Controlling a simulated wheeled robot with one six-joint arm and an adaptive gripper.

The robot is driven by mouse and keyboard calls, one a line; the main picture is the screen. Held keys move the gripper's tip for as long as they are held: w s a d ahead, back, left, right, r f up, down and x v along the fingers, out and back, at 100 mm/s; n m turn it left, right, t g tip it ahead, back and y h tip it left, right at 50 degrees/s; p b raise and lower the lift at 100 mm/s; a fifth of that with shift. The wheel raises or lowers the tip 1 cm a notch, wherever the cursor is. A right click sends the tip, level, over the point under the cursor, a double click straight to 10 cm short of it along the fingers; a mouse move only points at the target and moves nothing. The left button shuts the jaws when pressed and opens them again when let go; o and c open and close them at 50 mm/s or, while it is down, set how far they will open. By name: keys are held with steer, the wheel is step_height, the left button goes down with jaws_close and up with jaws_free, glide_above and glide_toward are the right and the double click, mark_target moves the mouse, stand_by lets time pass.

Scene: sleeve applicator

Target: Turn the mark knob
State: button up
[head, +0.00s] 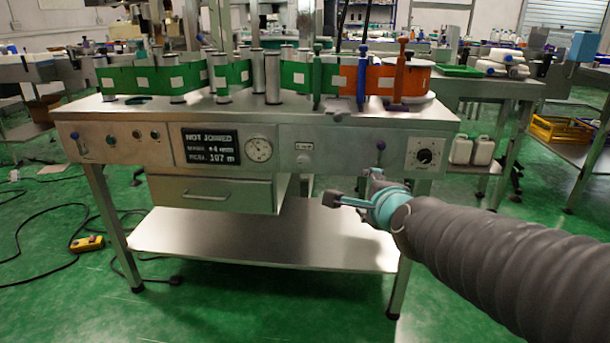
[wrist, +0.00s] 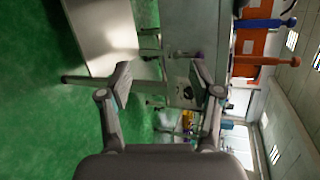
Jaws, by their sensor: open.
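A black dial knob (head: 426,156) sits on a white scale plate at the right end of the machine's front panel. I cannot read a label that names it the mark knob. In the wrist view a dark round knob (wrist: 187,93), likely the same one, shows just left of the right finger. My gripper (head: 350,187) is open and empty, in front of the panel and left of and lower than the dial in the head view. Its two fingers (wrist: 160,83) stand wide apart in the wrist view.
A small purple knob (head: 380,145) sticks out left of the dial. A drawer (head: 218,193) and a lower shelf (head: 260,240) are below. Green and orange (head: 382,79) reels stand on top. A cable and yellow pendant (head: 87,243) lie on the floor.

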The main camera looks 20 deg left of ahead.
steer(key=w+a+f+m+t+b, duration=0.2)
steer(key=w+a+m, duration=0.1)
steer(key=a+m, duration=0.4)
steer(key=m+t+h+b, duration=0.2)
steer(key=m+t, duration=0.1)
steer(key=m, duration=0.6)
glide_toward(303, 163)
steer(key=p+x, duration=0.1)
steer(key=x, duration=0.8)
steer(key=shift+w, duration=0.2)
steer(key=c, duration=1.1)
steer(key=shift+c, duration=0.2)
